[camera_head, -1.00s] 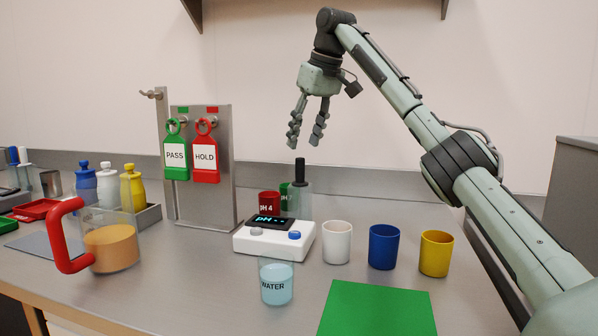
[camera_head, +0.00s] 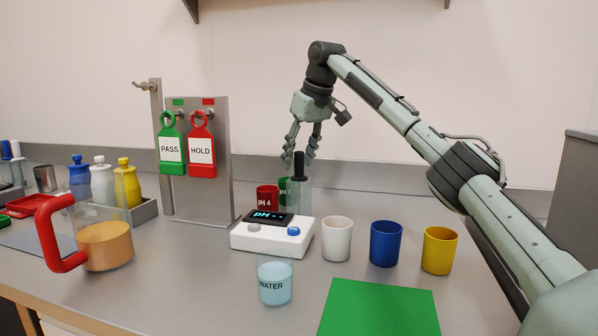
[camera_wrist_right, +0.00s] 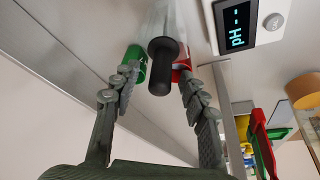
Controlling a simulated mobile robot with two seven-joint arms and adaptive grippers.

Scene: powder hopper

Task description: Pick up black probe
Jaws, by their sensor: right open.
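The black probe (camera_head: 299,165) stands upright in a clear holder (camera_head: 304,196) behind the pH meter (camera_head: 272,233). My right gripper (camera_head: 299,163) is open and points down, with its fingertips at about the height of the probe's top. In the right wrist view the probe (camera_wrist_right: 163,68) shows between and beyond the two open fingers (camera_wrist_right: 163,88), and I see no contact. The meter's dark display reads "pH --". My left gripper is not in view.
Red (camera_head: 267,197) and green (camera_head: 285,190) cups stand close beside the probe's holder. A water beaker (camera_head: 275,282) is in front of the meter; white (camera_head: 337,238), blue (camera_head: 385,243) and yellow (camera_head: 439,250) cups stand to its right. A tag stand (camera_head: 222,150) rises at left.

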